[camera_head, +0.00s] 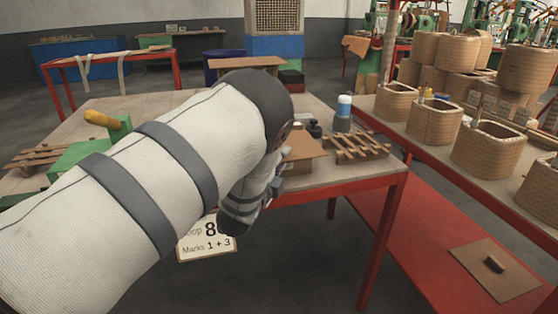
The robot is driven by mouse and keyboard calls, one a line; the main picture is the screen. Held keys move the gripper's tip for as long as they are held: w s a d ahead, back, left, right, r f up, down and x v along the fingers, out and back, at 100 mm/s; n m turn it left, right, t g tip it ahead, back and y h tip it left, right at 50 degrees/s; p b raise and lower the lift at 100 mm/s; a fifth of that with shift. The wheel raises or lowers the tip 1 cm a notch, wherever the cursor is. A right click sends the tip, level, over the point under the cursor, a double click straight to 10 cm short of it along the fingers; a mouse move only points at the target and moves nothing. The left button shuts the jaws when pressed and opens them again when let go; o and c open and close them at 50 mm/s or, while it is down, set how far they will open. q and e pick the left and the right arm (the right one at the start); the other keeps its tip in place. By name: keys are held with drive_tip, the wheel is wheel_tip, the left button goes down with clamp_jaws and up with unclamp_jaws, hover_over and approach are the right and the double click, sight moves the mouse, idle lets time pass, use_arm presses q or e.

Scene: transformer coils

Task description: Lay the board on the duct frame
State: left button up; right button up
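A flat brown board (304,149) shows near the front edge of the work table, just right of my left wrist. My arm hides its left part. A slatted wooden frame (358,148), which looks like the duct frame, lies on the table to the right of the board. My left gripper (273,188) is at the table's front edge, beside or below the board's left side. It is small and partly hidden by my arm, so I cannot tell whether its fingers touch the board or are open. My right gripper is not in view.
Another slatted frame (36,157) lies at the table's left. A card (207,238) hangs at the front. Woven coils (434,122) crowd the right bench; a brown panel (497,272) lies on its red lower shelf.

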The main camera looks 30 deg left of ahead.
use_arm(q)
drive_tip(key=v, duration=1.2)
idle(0.3)
